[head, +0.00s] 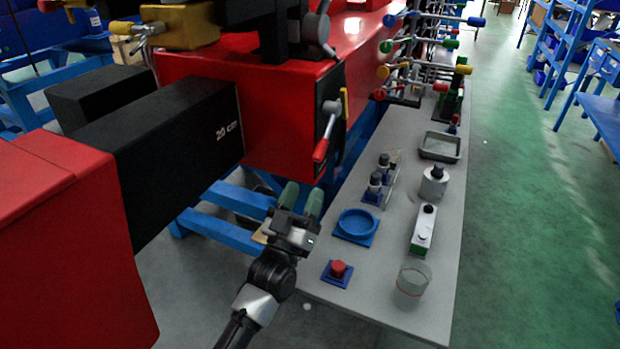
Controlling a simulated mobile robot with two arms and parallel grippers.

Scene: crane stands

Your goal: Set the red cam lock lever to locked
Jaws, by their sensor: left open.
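The red cam lock lever (322,149) hangs on a dark plate on the end face of the red block (280,120). It has a silver hub and a red grip that points down and a little left. My left gripper (302,196) is open, with green finger pads, below the lever and apart from it. Nothing shows between its fingers. My right gripper is not in view.
A grey bench (385,300) runs along the right with a blue round dish (357,224), a red button (338,268), a glass beaker (412,279) and a grey tray (440,147). Several levers with coloured knobs stick out above it. A black beam (165,150) lies left.

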